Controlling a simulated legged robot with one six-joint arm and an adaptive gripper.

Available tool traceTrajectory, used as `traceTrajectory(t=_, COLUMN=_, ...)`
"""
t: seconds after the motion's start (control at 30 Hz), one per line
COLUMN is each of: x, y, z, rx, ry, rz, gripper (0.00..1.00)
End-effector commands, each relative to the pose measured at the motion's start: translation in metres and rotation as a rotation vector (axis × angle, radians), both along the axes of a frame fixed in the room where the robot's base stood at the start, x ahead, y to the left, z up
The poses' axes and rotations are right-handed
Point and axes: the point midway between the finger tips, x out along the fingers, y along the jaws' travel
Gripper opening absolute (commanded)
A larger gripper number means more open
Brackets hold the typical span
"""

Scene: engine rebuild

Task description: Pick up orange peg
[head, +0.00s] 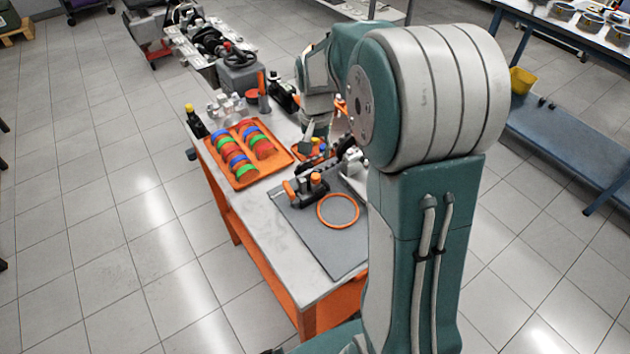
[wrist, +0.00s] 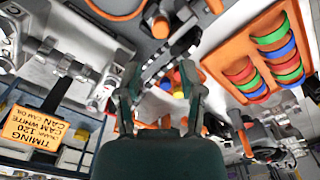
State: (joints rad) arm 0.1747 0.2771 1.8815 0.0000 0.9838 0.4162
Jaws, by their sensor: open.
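My gripper (wrist: 157,88) is open in the wrist view, with its two fingers apart over the cluttered bench. In the head view my gripper (head: 308,140) is low over the bench, right of the orange tray, and partly hidden. A small orange peg-like piece (head: 315,180) stands on a dark fixture (head: 300,192) on the grey mat. It seems to show at the top of the wrist view too (wrist: 160,26), apart from the fingers. A taller orange cylinder (head: 262,83) stands at the back of the bench. I cannot tell for sure which one is the orange peg.
An orange tray (head: 241,183) holds red, green and blue rings. An orange ring (head: 338,210) lies on the grey mat (head: 325,248). A dark bottle (head: 196,122) stands at the bench's left edge. Metal parts crowd the bench near my gripper. The mat's front is clear.

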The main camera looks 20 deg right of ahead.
Motion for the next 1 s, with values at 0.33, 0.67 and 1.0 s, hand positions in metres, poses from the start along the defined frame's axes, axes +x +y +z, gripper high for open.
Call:
traceTrajectory(t=0.33, x=-0.001, y=0.001, z=-0.039, rx=0.000, ry=0.002, rz=0.002, gripper=0.50)
traceTrajectory(t=0.67, x=-0.001, y=0.003, z=-0.082, rx=0.000, ry=0.000, rz=0.002, gripper=0.50)
traceTrajectory(t=1.0, x=-0.001, y=0.003, z=-0.083, rx=-0.001, ry=-0.001, rz=0.002, gripper=0.06)
